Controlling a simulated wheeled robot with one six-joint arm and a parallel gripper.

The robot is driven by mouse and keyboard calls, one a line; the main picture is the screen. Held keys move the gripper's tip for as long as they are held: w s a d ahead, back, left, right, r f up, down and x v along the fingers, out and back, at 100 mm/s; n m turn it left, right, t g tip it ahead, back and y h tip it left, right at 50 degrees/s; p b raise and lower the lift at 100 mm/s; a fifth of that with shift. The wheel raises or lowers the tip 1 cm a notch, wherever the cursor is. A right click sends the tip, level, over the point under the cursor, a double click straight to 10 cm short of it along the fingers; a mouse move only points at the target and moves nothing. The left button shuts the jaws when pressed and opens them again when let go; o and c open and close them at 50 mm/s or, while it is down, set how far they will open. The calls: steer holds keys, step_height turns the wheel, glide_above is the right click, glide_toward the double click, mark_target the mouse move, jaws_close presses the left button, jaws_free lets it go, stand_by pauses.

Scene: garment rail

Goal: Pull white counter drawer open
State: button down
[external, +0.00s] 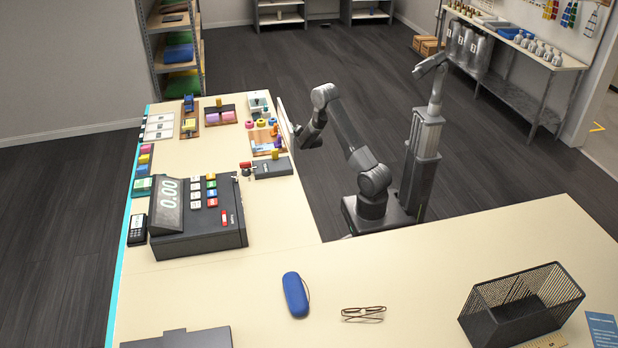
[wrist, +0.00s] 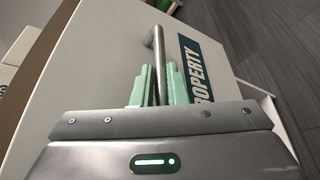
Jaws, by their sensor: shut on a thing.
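The white drawer front (wrist: 100,65) fills much of the wrist view and carries a dark label reading "PROPERTY" (wrist: 203,70). A grey metal bar handle (wrist: 160,50) stands out from it. My gripper (wrist: 155,85) is shut on this handle, with its pale green fingers on either side of the bar. In the external view my gripper (external: 301,134) is at the right side of the counter, by a thin white panel edge (external: 286,122) that looks like the drawer front.
The cream counter (external: 285,225) holds a cash register (external: 200,220), small trays, a blue case (external: 295,294), glasses (external: 363,313) and a black mesh basket (external: 520,305). Dark open floor (external: 330,70) lies behind my arm. A steel workbench (external: 520,90) stands at the far right.

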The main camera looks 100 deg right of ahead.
steer(key=s+b, duration=1)
steer(key=s, duration=1.2)
steer(key=shift+s, duration=0.4)
steer(key=c, duration=1.5)
jaws_free()
steer(key=shift+o, duration=0.2)
steer(key=v, duration=1.3)
steer(key=shift+s+a, duration=0.2)
steer(key=shift+a, duration=0.15)
steer(key=shift+r, duration=0.1)
steer(key=x, duration=1.4)
steer(key=shift+w, duration=0.25)
